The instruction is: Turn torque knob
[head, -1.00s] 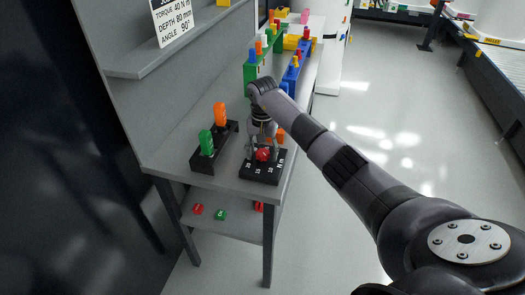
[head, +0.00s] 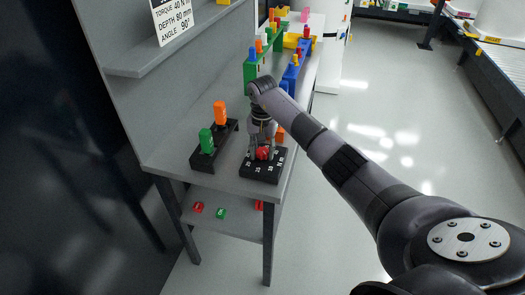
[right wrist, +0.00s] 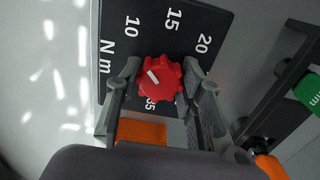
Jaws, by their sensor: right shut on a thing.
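The red torque knob (head: 264,153) sits on a black plate (head: 258,174) near the table's front corner. In the right wrist view the lobed knob (right wrist: 168,82) carries a white line that slants toward the upper left. The black plate (right wrist: 205,22) shows 10, 15, 20, 35 and "N m"; other marks are hidden. My right gripper (head: 262,152) points down over the plate. Its two fingers, also in the right wrist view (right wrist: 163,85), are shut on the knob from both sides. My left gripper is not in view.
A black holder (head: 214,155) with a green piece (head: 206,141) and an orange piece (head: 220,113) stands left of the plate. Green and blue racks stand behind. An orange object lies close beside the plate. A sign (head: 172,18) reads torque 40 N m.

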